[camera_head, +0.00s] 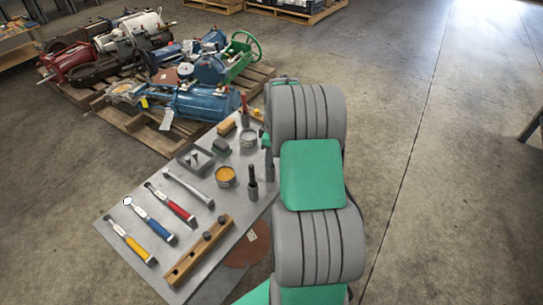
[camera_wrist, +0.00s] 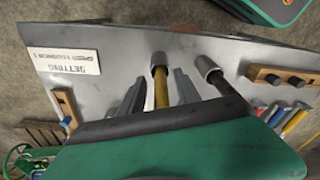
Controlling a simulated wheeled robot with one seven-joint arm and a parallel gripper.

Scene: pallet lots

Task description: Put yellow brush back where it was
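The yellow brush (camera_wrist: 161,88) has a yellow handle and a grey end in the wrist view. It lies between the two grey fingers of my gripper (camera_wrist: 156,98), with a narrow gap seen on each side, so the gripper looks open around it. The grey end points toward the grey table (camera_wrist: 110,70); I cannot tell whether it touches. In the head view my arm hides the gripper and the yellow handle. A black-handled brush (camera_wrist: 224,85) with a grey end is just right of the gripper; in the head view it stands upright (camera_head: 252,185).
The table holds a yellow-filled tin (camera_head: 225,177), another tin (camera_head: 248,138), a drilled wooden block (camera_head: 198,250), a grey tray (camera_head: 195,158) and a row of colored-handled tools (camera_head: 172,205). A white card (camera_wrist: 68,62) lies on it. Loaded pallets (camera_head: 190,100) stand behind.

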